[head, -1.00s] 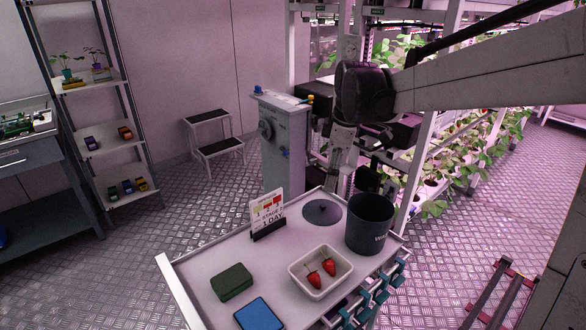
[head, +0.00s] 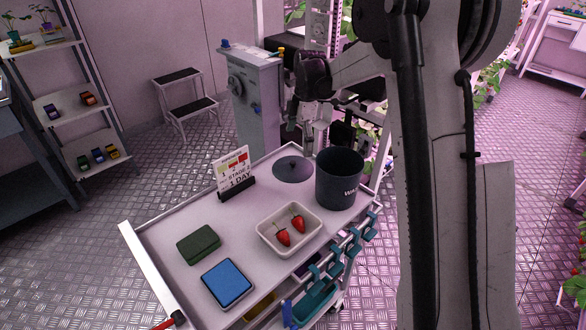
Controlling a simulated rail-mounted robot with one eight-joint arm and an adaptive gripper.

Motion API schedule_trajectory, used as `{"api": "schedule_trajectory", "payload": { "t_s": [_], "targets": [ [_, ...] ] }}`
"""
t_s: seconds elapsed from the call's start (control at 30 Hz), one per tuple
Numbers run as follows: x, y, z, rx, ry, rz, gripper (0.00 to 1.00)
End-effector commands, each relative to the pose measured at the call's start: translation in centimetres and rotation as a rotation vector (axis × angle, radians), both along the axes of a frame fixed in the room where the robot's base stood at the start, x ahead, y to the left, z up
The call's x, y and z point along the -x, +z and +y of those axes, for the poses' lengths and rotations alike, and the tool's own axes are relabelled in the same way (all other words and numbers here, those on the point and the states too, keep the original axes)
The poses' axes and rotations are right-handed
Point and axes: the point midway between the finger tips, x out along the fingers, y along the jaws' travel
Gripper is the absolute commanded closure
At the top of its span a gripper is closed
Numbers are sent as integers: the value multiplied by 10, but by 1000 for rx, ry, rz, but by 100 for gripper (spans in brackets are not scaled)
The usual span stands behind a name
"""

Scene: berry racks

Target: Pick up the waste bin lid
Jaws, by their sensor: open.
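The waste bin lid (head: 293,169) is a flat, dark grey disc with a small knob in its middle. It lies on the far part of the white cart top, just left of the bin. The waste bin (head: 339,180) is a dark, open cylinder with white lettering, standing upright. My gripper (head: 307,141) is open and points down above the far right edge of the lid. Its fingers are small and dark in this view, and I cannot tell whether they touch the lid. Nothing shows between them.
On the cart (head: 165,232) are a white tray (head: 262,232) with red strawberries, a sign (head: 234,173), a dark green box (head: 199,244) and a blue pad (head: 227,282). A grey cabinet (head: 255,100) stands behind. My arm hides much of the right side.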

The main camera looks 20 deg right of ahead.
Motion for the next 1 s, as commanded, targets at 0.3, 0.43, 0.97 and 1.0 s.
{"api": "schedule_trajectory", "payload": {
  "t_s": [0.3, 0.43, 0.97, 1.0],
  "targets": [
    [1, -37, 5, 0, 0, 0, 0],
    [1, -42, 6, 0, 0, 0, 0],
    [0, -90, 17, 0, -2, 0, 0],
    [0, -89, 17, 0, -2, 0, 0]
  ]
}}
